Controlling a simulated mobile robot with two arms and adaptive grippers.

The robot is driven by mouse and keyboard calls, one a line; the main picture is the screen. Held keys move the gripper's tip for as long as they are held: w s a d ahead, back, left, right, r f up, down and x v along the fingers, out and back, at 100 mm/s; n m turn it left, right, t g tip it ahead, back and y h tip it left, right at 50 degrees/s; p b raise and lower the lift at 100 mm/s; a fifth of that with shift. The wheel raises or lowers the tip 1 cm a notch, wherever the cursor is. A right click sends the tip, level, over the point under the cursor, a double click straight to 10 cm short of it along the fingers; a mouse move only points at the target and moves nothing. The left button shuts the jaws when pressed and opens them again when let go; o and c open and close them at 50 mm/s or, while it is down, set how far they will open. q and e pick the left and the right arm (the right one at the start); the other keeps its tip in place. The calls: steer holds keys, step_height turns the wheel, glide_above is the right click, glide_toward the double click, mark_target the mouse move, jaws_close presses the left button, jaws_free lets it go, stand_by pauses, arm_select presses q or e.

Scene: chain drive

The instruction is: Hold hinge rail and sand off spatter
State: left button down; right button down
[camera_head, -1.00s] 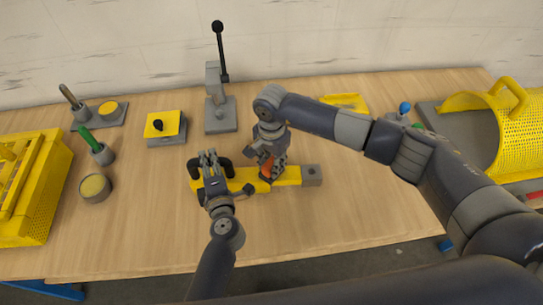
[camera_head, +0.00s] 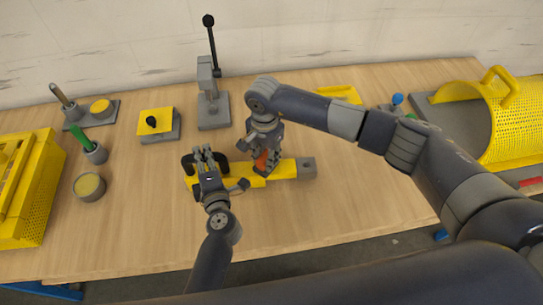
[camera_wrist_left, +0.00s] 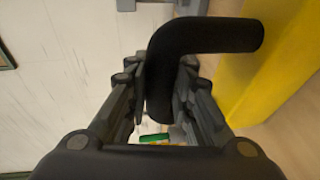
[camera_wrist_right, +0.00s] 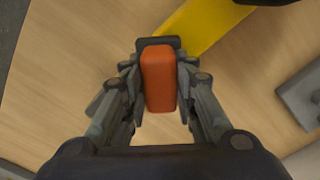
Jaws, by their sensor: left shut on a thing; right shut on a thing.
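The yellow hinge rail (camera_head: 283,170) lies across the middle of the table, with a grey block (camera_head: 305,167) at its right end. It also shows in the right wrist view (camera_wrist_right: 207,22). My left gripper (camera_head: 205,160) is shut on a black bent handle (camera_wrist_left: 172,75) at the rail's left end. My right gripper (camera_head: 262,165) is shut on an orange sanding block (camera_wrist_right: 158,78) and holds it at the rail's middle. The block shows partly between the fingers in the head view (camera_head: 262,160). I cannot tell whether the block touches the rail, and no spatter is discernible.
A lever press (camera_head: 212,105) stands behind the rail. A yellow-topped block (camera_head: 155,120), a round pot (camera_head: 89,187) and a green-handled tool (camera_head: 84,142) stand to the left. Yellow perforated covers stand at far left (camera_head: 32,195) and far right (camera_head: 520,125). The front table is clear.

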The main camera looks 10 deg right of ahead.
steer(key=shift+w+r, duration=0.1)
steer(key=shift+r, duration=3.65)
arm_select(q)
steer(key=c, duration=1.3)
jaws_free()
steer(key=v, duration=1.2)
steer(key=shift+d+f, duration=0.1)
